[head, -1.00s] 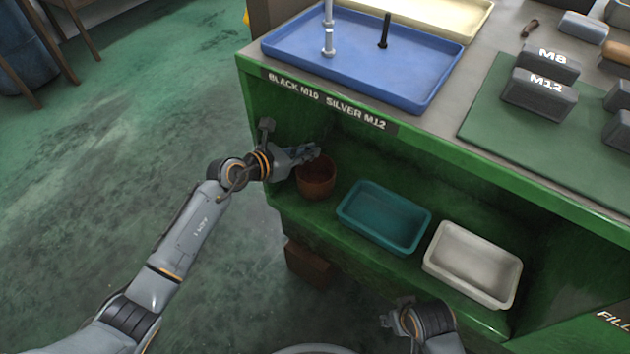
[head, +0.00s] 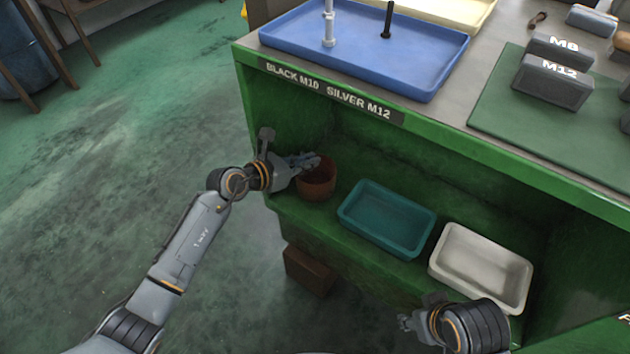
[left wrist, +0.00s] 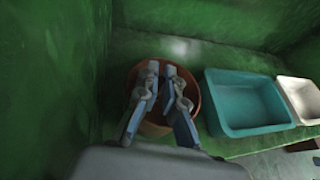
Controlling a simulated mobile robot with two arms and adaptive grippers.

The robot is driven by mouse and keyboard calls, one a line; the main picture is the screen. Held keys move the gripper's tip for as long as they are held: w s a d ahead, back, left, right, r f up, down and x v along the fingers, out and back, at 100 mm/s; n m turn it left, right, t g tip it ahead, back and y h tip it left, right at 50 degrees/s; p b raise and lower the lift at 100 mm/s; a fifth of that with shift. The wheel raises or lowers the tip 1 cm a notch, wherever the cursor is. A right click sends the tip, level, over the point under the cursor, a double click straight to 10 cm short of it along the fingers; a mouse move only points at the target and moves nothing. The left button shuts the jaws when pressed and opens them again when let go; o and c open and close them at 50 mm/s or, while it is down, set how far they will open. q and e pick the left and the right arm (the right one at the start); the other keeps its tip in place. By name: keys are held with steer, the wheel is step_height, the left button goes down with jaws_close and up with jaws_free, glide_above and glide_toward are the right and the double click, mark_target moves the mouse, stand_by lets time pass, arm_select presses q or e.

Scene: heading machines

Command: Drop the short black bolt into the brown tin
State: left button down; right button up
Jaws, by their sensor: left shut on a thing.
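The brown tin (head: 316,190) stands at the left end of the green shelf under the bench; it also shows in the left wrist view (left wrist: 195,97). My left gripper (head: 313,161) reaches in from the left, with its fingertips over the tin's mouth. In the left wrist view its fingers (left wrist: 163,75) point across the opening. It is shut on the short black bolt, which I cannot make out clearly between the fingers. My right gripper (head: 404,321) is low in front of the shelf, small and partly turned away.
A teal bin (head: 388,218) and a white bin (head: 481,267) stand right of the tin. Above, a blue tray (head: 365,60) holds an upright black bolt (head: 387,22) and a silver bolt (head: 328,30). The bench edge overhangs the shelf; a green side wall (left wrist: 60,80) is close left.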

arm_select(q)
steer(key=c, duration=1.4)
jaws_free()
step_height(320, 180, up, 10)
steer(key=shift+r, duration=0.1)
